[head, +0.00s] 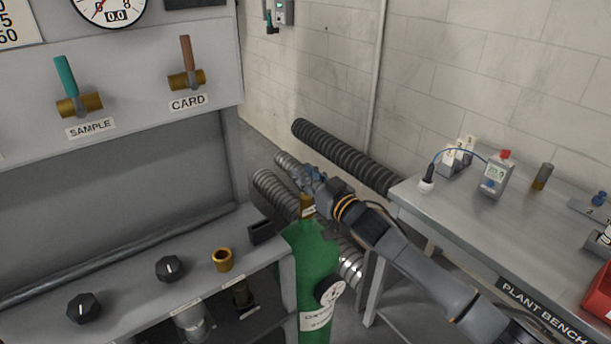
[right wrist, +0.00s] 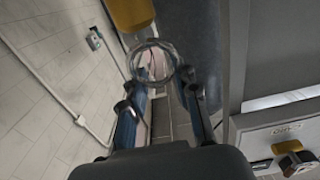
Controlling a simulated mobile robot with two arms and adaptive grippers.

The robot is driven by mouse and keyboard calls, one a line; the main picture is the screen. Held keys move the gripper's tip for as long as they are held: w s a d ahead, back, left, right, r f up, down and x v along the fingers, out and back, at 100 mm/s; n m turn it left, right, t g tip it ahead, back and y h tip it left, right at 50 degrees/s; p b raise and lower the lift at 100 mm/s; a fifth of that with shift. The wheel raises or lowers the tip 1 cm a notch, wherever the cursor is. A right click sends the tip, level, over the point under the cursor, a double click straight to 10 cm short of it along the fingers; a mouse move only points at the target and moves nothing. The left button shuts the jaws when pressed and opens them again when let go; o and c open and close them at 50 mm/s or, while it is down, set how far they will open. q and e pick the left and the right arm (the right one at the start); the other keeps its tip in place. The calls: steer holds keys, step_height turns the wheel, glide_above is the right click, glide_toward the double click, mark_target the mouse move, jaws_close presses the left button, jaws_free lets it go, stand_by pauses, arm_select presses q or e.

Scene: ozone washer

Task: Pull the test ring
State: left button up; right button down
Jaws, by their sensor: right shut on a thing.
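The test ring (right wrist: 152,43) is a thin, clear-grey loop in the right wrist view. It sits at the far ends of my right gripper's fingers (right wrist: 160,78), below a yellow part at the top of that view. The gripper is shut on the ring, though the exact contact is hard to see. In the head view my right gripper (head: 308,174) reaches in from the lower right, above the green cylinder, and the ring cannot be made out there. My left gripper is in neither view.
A green cylinder (head: 316,262) stands below my right arm. The plant bench (head: 470,235) with instruments is at the right. A grey panel with the sample valve (head: 78,100) and card valve (head: 187,78) is at the left. Ribbed dark hoses (head: 345,155) run behind.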

steer(key=shift+r+p, duration=0.55)
steer(key=shift+r, duration=0.15)
steer(key=c, duration=1.1)
jaws_free()
steer(key=shift+r, duration=0.1)
steer(key=shift+s+d, duration=0.4)
steer(key=shift+s, duration=0.1)
steer(key=v, duration=1.1)
